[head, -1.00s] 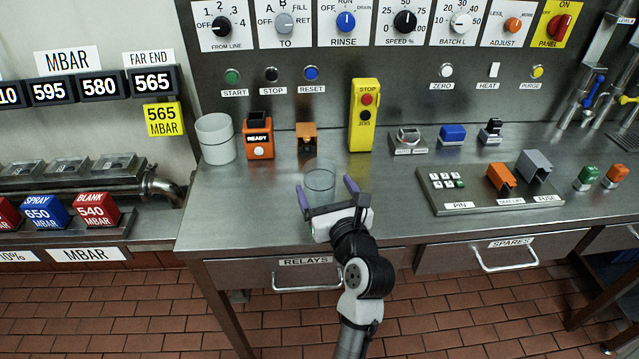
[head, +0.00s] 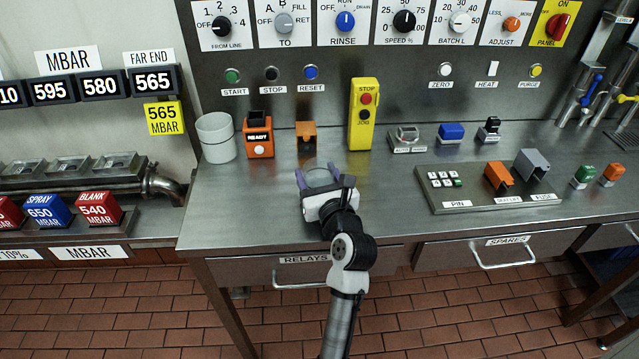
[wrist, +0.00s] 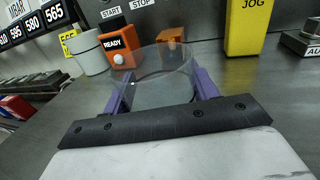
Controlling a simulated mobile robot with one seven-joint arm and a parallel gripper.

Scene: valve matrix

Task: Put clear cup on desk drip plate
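The clear cup (wrist: 160,80) stands upright on the steel desk, its outline faint in the head view (head: 319,178). My gripper (head: 317,172) has its purple fingers on both sides of the cup. In the wrist view the fingers (wrist: 162,92) lie against the cup's sides, and it appears gripped. A dark slotted plate (head: 624,139) lies at the far right under the taps; I cannot tell whether it is the desk drip plate.
Behind the cup stand a white canister (head: 216,138), an orange READY box (head: 258,138), an orange bracket (head: 306,136) and a yellow STOP/JOG box (head: 363,114). A labelled grey tray (head: 470,205) with small parts sits to the right.

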